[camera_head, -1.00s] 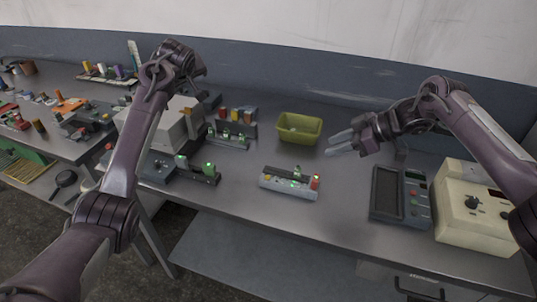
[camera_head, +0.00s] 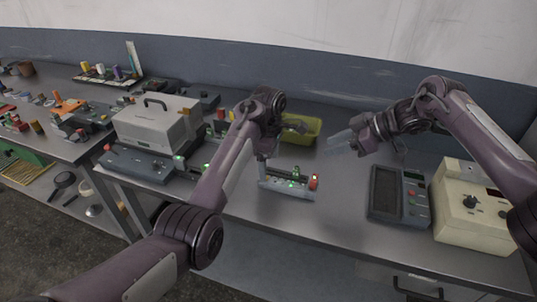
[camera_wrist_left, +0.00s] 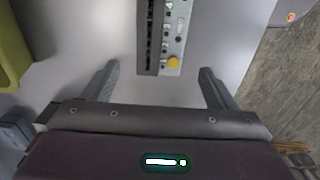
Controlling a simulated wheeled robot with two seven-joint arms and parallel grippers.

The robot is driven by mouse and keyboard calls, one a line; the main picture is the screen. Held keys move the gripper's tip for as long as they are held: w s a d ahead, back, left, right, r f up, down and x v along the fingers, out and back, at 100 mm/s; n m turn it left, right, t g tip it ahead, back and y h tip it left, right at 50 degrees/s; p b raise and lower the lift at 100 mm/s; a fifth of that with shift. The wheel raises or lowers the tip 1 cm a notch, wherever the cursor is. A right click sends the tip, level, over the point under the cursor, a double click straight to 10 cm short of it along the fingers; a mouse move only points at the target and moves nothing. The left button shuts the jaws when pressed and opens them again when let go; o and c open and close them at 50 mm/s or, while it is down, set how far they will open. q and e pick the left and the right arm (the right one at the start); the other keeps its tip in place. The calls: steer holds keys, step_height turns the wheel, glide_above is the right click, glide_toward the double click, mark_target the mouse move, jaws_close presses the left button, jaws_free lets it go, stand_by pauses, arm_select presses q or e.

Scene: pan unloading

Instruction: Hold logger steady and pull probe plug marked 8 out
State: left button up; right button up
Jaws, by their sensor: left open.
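The logger (camera_head: 288,192), a slim grey box with green lights and a red cap at its right end, sits on the bench in the head view. The left wrist view shows part of the logger (camera_wrist_left: 151,40), with a row of dark slots and a yellow knob. My left gripper (camera_wrist_left: 160,84) is open and empty; its fingers are spread wide to either side of the logger's near end, apart from it. In the head view, it is over the logger's left end, partly hidden by my arm. My right gripper (camera_head: 338,141) is open and empty, behind and right of the logger. Plug numbers are unreadable.
A yellow-green bin (camera_head: 310,133) stands behind the logger, close to my left wrist. A dark handheld meter (camera_head: 399,193) and a cream box with knobs (camera_head: 475,208) stand at right. A grey case (camera_head: 158,122) stands at left. The bench front is clear.

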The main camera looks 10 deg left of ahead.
mark_target(269, 175)
arm_select(q)
step_height(269, 175, down, 6)
steer(key=shift+a, duration=0.1)
stand_by(0.4)
